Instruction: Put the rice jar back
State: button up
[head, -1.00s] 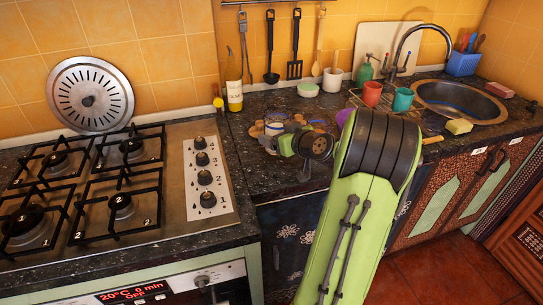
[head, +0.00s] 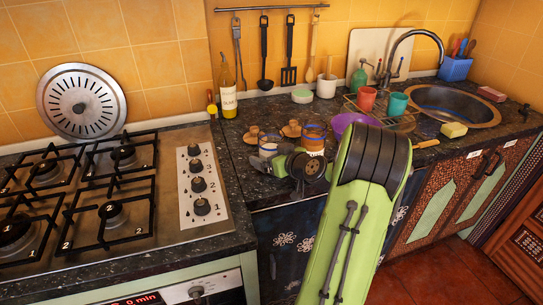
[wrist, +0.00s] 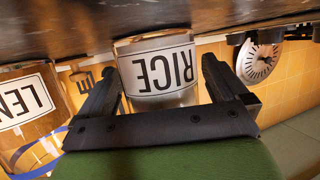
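The rice jar (wrist: 160,78) is a clear jar with a white RICE label. It shows upside down in the wrist view, its base against the dark counter. In the head view a pale jar (head: 268,146), likely the same one, stands near the counter's front edge. My gripper (wrist: 163,92) has its two black fingers spread on either side of the rice jar, with a small gap at the right finger. The rice jar's top is hidden by the gripper.
A jar labelled LEN (wrist: 32,105) stands beside it; an amber jar (head: 314,136) shows in the head view. The stove (head: 110,205) is left.

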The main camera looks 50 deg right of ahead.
jog(key=shift+r, duration=0.1)
jog(key=shift+s+r+p, duration=0.2)
jog(key=shift+p, duration=0.15)
jog(key=v, duration=1.2)
jog(key=w+a+n+g+y, duration=0.1)
jog(key=a+g, duration=0.1)
jog(key=a, duration=0.5)
jog(key=w+a+n+g+y, duration=0.1)
jog(key=a+g, duration=0.1)
jog(key=a, duration=0.5)
jog(key=w+a+n+g+y, duration=0.1)
jog(key=w+a, duration=0.1)
jog(key=a, duration=0.6)
jog(key=shift+f+n+g+y, duration=0.15)
jog(key=shift+n+g+y, duration=0.25)
jog(key=s+a+r+g, duration=0.1)
jog(key=s+a, duration=0.3)
jog(key=s, duration=0.3)
jog(key=s+a+m+g+h, duration=0.1)
jog(key=s+a, duration=0.4)
jog(key=s, duration=0.2)
jog(key=shift+a+r+m, duration=0.2)
jog(key=shift+r+m, duration=0.1)
jog(key=shift+r, duration=0.1)
